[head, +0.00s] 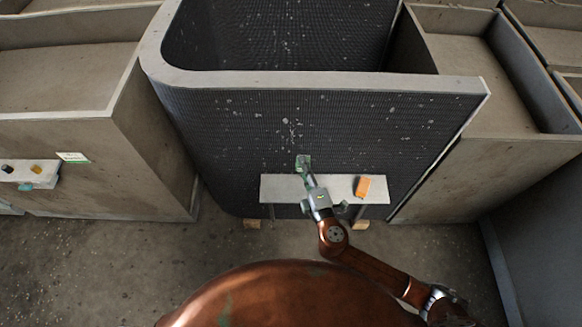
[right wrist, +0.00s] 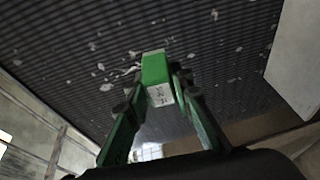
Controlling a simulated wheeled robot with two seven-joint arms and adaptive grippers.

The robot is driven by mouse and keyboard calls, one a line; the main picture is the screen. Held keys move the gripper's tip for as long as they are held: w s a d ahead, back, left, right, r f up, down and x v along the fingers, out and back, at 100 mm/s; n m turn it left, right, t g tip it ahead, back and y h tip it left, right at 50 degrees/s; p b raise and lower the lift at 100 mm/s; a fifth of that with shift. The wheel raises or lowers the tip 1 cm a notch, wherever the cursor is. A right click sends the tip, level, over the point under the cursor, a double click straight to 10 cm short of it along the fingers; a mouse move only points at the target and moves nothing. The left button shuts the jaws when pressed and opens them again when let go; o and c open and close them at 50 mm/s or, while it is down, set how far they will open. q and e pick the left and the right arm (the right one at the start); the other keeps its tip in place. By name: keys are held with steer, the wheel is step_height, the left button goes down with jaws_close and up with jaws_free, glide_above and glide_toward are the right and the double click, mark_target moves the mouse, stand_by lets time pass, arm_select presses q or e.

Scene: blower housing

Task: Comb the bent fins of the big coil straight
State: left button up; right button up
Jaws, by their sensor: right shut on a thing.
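The big coil (head: 240,125) is a dark, finely ribbed panel with a pale top rim, standing ahead of me. Pale specks and patches of bent fins (head: 290,130) are scattered on its face, with a cluster near the middle. My right gripper (head: 305,172) is shut on a green block-shaped tool, likely the fin comb (right wrist: 156,78), just below that cluster in the head view. In the right wrist view the tool's far end is close to the bent patch (right wrist: 120,70); I cannot tell whether it touches. My left gripper is not in view.
A narrow pale shelf (head: 280,188) stands in front of the coil, with an orange block (head: 362,187) on its right part. Concrete-like housings flank the coil on both sides. A small shelf (head: 30,174) with small items is at far left. Floor at front left is clear.

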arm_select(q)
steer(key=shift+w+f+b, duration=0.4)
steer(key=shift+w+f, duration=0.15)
arm_select(e)
steer(key=w+a+f+n+y, duration=0.1)
steer(key=w+a+f, duration=0.1)
steer(key=w+a, duration=0.1)
steer(key=shift+w+a+y, duration=0.25)
steer(key=shift+w+y, duration=0.15)
steer(key=shift+w, duration=0.35)
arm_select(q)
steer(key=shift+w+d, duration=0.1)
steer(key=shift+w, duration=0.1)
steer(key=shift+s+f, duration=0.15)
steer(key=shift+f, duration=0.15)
arm_select(e)
steer(key=shift+w, duration=0.9)
